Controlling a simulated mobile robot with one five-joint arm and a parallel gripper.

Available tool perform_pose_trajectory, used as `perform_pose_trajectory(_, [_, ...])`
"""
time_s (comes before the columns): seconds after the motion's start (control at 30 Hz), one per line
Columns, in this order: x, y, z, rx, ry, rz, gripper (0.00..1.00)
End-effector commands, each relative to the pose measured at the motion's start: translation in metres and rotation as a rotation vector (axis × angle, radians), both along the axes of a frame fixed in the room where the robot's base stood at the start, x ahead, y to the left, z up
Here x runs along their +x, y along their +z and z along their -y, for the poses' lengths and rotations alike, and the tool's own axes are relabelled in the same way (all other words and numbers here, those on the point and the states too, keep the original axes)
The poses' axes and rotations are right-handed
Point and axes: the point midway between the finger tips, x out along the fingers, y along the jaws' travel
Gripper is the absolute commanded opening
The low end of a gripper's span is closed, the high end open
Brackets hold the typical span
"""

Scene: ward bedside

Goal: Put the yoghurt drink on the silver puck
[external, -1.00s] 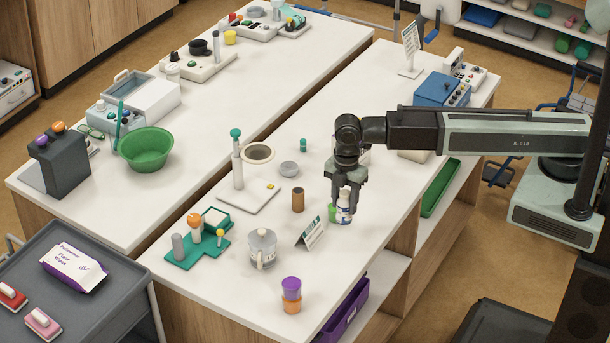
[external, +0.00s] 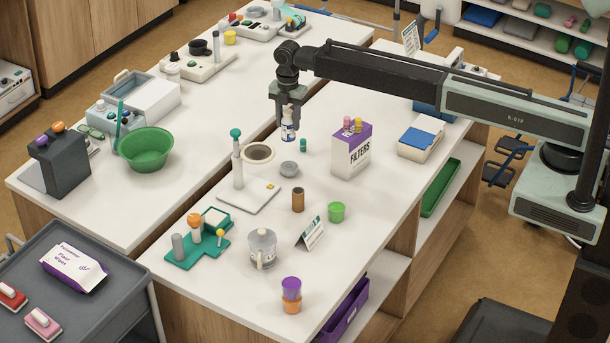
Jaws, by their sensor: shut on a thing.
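The yoghurt drink, a small white bottle with a blue label (external: 288,132), hangs upright in my gripper (external: 288,113). My gripper points down and is shut on the bottle's upper part. The silver puck (external: 289,168), a low grey disc, lies on the near white table. The bottle shows above the puck in the picture, apart from it. Its exact height and whether it is straight over the puck cannot be told from this view.
Farther forward are a brown cylinder (external: 298,200) and a green cup (external: 336,212).

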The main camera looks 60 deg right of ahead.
Motion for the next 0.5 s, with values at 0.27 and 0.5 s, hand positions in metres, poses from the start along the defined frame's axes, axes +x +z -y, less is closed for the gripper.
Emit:
perform_pose_trajectory(0.27, [-0.001, -0.036, -0.001, 0.0, 0.0, 0.0, 0.0])
perform_pose_trajectory(0.5, [-0.001, -0.067, -0.001, 0.0, -0.001, 0.0, 0.0])
